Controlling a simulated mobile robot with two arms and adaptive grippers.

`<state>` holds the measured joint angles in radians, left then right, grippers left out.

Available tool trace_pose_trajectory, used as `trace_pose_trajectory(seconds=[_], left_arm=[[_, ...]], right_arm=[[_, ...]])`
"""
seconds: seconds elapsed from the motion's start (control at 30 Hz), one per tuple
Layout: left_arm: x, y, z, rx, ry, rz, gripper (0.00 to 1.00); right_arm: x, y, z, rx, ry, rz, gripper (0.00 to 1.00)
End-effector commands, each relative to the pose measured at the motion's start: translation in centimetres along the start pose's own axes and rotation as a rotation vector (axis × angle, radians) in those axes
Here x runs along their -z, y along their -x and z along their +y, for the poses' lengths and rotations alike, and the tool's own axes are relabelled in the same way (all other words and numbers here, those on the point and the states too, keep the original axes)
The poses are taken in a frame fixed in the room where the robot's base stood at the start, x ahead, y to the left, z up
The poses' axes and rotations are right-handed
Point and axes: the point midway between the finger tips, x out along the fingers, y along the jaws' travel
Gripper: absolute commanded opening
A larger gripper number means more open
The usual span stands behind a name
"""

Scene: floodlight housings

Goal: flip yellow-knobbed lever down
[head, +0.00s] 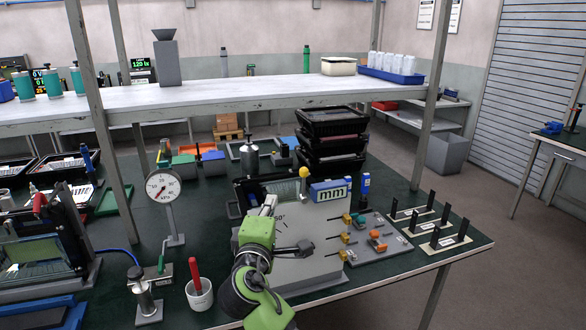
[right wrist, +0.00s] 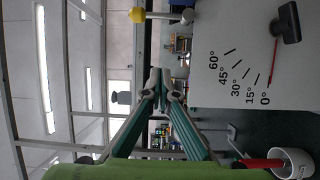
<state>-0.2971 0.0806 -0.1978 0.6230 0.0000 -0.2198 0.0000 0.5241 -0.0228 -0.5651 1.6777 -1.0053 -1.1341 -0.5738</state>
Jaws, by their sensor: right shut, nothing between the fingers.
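The yellow knob (head: 304,172) tops a short grey lever that stands up at the back edge of the grey box (head: 330,262). In the right wrist view, which is turned on its side, the yellow knob (right wrist: 137,15) and the lever's stem show at the top, with the stem upright. My right gripper (head: 269,201) is left of the knob and a little lower, apart from it. Its fingertips (right wrist: 163,82) are shut and empty. My left gripper is not in view.
The box carries an angle scale (right wrist: 238,78) and a black handle (right wrist: 286,22). A blue "mm" block (head: 330,191) and a panel of small switches (head: 370,240) stand to the right. A dial gauge (head: 163,186) and a white cup (head: 200,298) with a red handle are left.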

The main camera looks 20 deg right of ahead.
Motion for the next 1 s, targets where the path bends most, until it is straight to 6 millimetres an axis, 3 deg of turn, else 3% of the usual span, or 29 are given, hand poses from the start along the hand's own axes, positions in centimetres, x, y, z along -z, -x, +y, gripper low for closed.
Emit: trace_pose_trajectory(seconds=[0.03, 0.13, 0.57, 1.0], left_arm=[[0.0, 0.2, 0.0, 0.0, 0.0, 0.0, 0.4], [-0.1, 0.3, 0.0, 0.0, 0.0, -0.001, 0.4], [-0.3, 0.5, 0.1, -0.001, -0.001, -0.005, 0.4], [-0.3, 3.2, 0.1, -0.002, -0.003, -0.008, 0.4]], right_arm=[[-0.1, 0.3, 1.9, -0.027, -0.003, -0.009, 0.0], [-0.3, 0.6, 3.6, -0.055, -0.003, -0.022, 0.0], [-0.4, 0.1, 3.8, -0.058, -0.001, -0.024, 0.0], [-0.7, -7.3, 4.5, -0.057, 0.0, -0.026, 0.0]])
